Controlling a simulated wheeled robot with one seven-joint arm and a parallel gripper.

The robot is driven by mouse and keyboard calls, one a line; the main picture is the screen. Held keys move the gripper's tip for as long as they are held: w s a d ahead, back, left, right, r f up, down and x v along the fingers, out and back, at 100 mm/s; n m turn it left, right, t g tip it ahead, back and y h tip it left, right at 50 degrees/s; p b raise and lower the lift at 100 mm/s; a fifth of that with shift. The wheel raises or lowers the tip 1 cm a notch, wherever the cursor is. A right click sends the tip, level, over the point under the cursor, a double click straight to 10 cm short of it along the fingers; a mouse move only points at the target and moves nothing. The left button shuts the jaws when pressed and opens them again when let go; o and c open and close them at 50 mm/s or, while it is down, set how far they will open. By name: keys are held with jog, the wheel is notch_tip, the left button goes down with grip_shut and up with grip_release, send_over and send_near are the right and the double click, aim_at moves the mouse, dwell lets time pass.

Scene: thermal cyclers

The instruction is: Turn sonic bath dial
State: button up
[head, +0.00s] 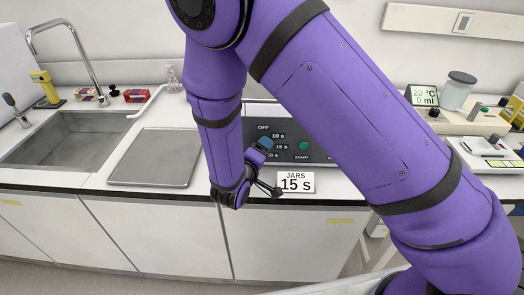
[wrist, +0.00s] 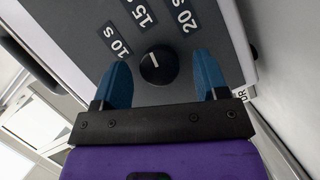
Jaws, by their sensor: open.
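The sonic bath (head: 330,152) has a dark grey front panel with OFF and time labels and a green START button (head: 303,145). In the wrist view its round black dial (wrist: 158,70) carries a short white mark, with 10 s, 15 s and 20 s labels around it. I cannot tell for sure which label the mark points to. My gripper (wrist: 162,68) is open, its two blue fingers on either side of the dial with gaps to it. In the head view my gripper (head: 264,146) is at the panel's left part and hides the dial.
A white card (head: 295,183) reading JARS 15 s stands at the counter's front edge below the panel. A metal tray (head: 155,157) and a sink (head: 65,140) are on the left. A device with a jar (head: 458,91) and a white scale (head: 488,150) are on the right.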

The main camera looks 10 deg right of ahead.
jog(key=v, duration=1)
jog(key=s+d+r+m+g+h, duration=0.1)
jog(key=s+d+r+m+g, duration=0.15)
jog(key=d+r+g, duration=0.5)
jog(key=s+d+r+m+g, duration=0.1)
jog(key=d+r+m+g, duration=0.3)
jog(key=d+r, duration=0.7)
jog(key=s+d+r+t+y, duration=0.1)
jog(key=s+d+r+y, duration=0.3)
jog(key=s, duration=0.3)
jog(key=s+d+r+t+y, duration=0.2)
jog(key=s+d+r+y, duration=0.2)
jog(key=s+r, duration=0.3)
jog(key=shift+s+m+y, duration=0.45)
jog(key=shift+y, duration=0.35)
